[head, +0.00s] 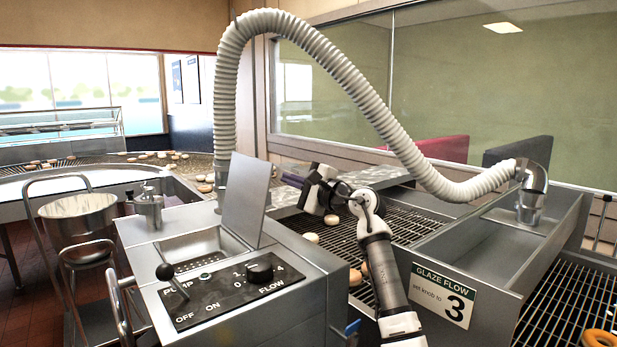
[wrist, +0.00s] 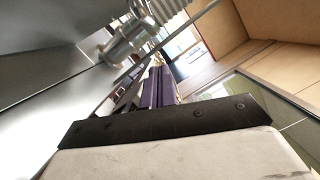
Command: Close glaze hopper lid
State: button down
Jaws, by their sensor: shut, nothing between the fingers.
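The glaze hopper lid (head: 245,199) is a flat grey metal plate. It stands raised, close to upright, along the right side of the open hopper (head: 192,244). My gripper (head: 282,178) is to the right of the lid, near its upper part, with purple fingers pointing left toward it. The fingers are shut and hold nothing. They also show in the wrist view (wrist: 156,82), with a large grey metal surface, perhaps the lid, filling the left side. I cannot tell whether the fingertips touch the lid; its right face is turned away from the head view.
A control panel (head: 232,294) with a lever and a flow knob is in front of the hopper. A ribbed white hose (head: 340,70) arches above. A small metal pot (head: 149,209) stands left of the hopper. A conveyor grid (head: 340,238) with doughnuts runs beneath my arm.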

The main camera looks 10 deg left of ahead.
jog(key=s+a+r, duration=0.1)
jog(key=s+a+p, duration=0.1)
jog(key=a, duration=0.1)
jog(key=shift+s+r, duration=0.25)
jog(key=shift+r, duration=0.1)
jog(key=shift+s+r, duration=0.1)
jog(key=shift+r, duration=0.05)
